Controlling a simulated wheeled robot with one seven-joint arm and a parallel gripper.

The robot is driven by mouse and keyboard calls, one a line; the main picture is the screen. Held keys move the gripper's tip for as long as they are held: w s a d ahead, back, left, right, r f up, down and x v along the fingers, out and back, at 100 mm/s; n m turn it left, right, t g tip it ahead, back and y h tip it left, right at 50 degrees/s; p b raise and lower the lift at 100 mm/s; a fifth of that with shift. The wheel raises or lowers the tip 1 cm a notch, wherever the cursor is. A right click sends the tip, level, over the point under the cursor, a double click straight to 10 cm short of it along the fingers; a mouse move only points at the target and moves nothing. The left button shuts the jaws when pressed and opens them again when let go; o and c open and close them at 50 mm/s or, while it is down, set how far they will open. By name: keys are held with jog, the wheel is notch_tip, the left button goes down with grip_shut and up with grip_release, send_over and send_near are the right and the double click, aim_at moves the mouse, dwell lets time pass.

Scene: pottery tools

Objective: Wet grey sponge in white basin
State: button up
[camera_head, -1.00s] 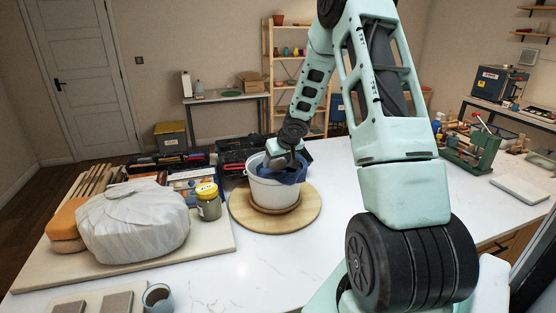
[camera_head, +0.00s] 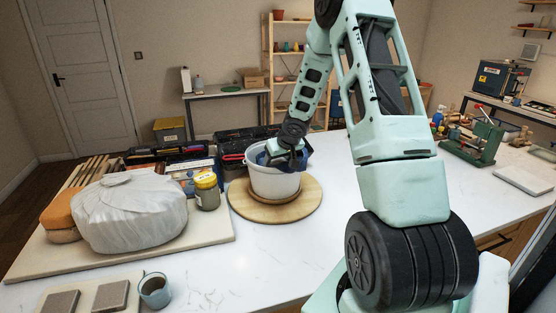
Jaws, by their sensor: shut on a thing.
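The white basin (camera_head: 274,184) stands upright on a round wooden board on the white table. My gripper (camera_head: 286,159) points down at the mouth of the basin, with its fingertips at or below the rim. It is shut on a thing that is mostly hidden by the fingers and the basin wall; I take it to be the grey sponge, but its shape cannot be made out. Dark blue shows inside the basin mouth around the fingers; I cannot tell whether it is water or part of a soft piece.
A round board (camera_head: 240,206) lies under the basin. A yellow-lidded jar (camera_head: 207,190) stands close on its left. A wrapped pale lump (camera_head: 130,212) lies farther left. A cup (camera_head: 155,290) and two grey blocks (camera_head: 112,295) are at front left. The table's front middle is clear.

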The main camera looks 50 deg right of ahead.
aim_at(278, 160)
jog(key=o, duration=0.3)
jog(key=shift+o, duration=0.2)
jog(key=shift+r+p, duration=0.15)
jog(key=shift+p, duration=0.15)
jog(key=c, duration=0.4)
notch_tip(278, 160, up, 7)
jog(key=p, duration=0.7)
jog(key=shift+p, duration=0.4)
